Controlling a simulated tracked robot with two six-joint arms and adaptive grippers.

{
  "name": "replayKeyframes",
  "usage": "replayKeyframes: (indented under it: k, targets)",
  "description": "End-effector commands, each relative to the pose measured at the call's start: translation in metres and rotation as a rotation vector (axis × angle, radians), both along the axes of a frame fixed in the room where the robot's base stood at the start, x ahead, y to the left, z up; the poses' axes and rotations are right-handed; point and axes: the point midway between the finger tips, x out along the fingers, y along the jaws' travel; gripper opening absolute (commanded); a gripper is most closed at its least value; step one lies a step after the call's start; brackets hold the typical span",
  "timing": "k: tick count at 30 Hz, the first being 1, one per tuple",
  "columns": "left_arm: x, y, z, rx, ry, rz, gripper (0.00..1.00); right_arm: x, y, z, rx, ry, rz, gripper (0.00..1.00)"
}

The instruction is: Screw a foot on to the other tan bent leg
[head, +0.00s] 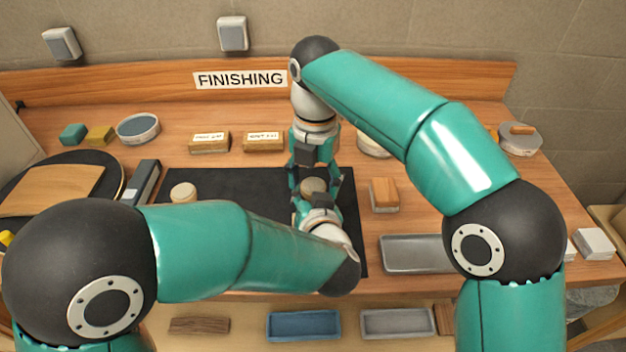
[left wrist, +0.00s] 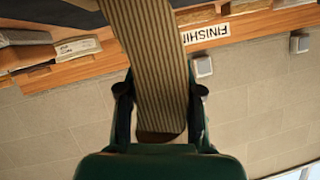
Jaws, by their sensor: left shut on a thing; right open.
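In the left wrist view, my left gripper (left wrist: 160,108) is shut on a bent leg (left wrist: 153,65) with fine tan and dark lengthwise stripes and a dark end. In the head view, my left gripper (head: 319,203) is over the right part of the black mat (head: 245,185), partly hidden by its own arm. My right gripper (head: 313,174) is open and points down from above, close to the left one. A small round tan piece (head: 313,186) shows between the two grippers; I cannot tell whether it is a foot or whether anything touches it. A pale round piece (head: 184,191) lies on the mat's left part.
A wood-topped block (head: 384,194) and a grey metal tray (head: 408,254) lie right of the mat. Two labelled boxes (head: 209,142) (head: 263,142) and a round tin (head: 138,127) stand behind it. A round black stand (head: 112,182) is at left. The mat's middle is clear.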

Motion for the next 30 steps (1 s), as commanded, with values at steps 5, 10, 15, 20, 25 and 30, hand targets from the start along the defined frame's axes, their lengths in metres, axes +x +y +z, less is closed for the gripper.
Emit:
replayKeyframes:
  k: [5, 10, 15, 20, 25, 30]
  targets:
    - [-0.0012, 0.0004, -0.0045, 0.005, 0.010, -0.002, 0.00, 0.0001, -0.0001, -0.0002, 0.000, 0.000, -0.001, 0.67]
    - [-0.0013, 0.0004, -0.0045, 0.005, 0.010, -0.002, 0.00, 0.0000, -0.0001, 0.0000, 0.000, 0.000, 0.000, 0.42]
    - [-0.0012, 0.0004, -0.0045, 0.005, 0.010, -0.002, 0.00, 0.0000, -0.0001, 0.0000, 0.000, 0.000, 0.000, 0.13]
    - [-0.0012, 0.0004, -0.0045, 0.005, 0.011, -0.002, 0.00, -0.0002, -0.0001, 0.0000, -0.001, 0.001, -0.024, 0.04]
    - [-0.0012, 0.0005, -0.0045, 0.005, 0.011, -0.002, 0.00, -0.0002, -0.0002, -0.0002, -0.001, 0.004, -0.204, 0.04]
    - [-0.0012, 0.0005, -0.0045, 0.005, 0.011, 0.000, 0.00, -0.0003, -0.0003, -0.0003, -0.001, 0.006, -0.287, 0.04]
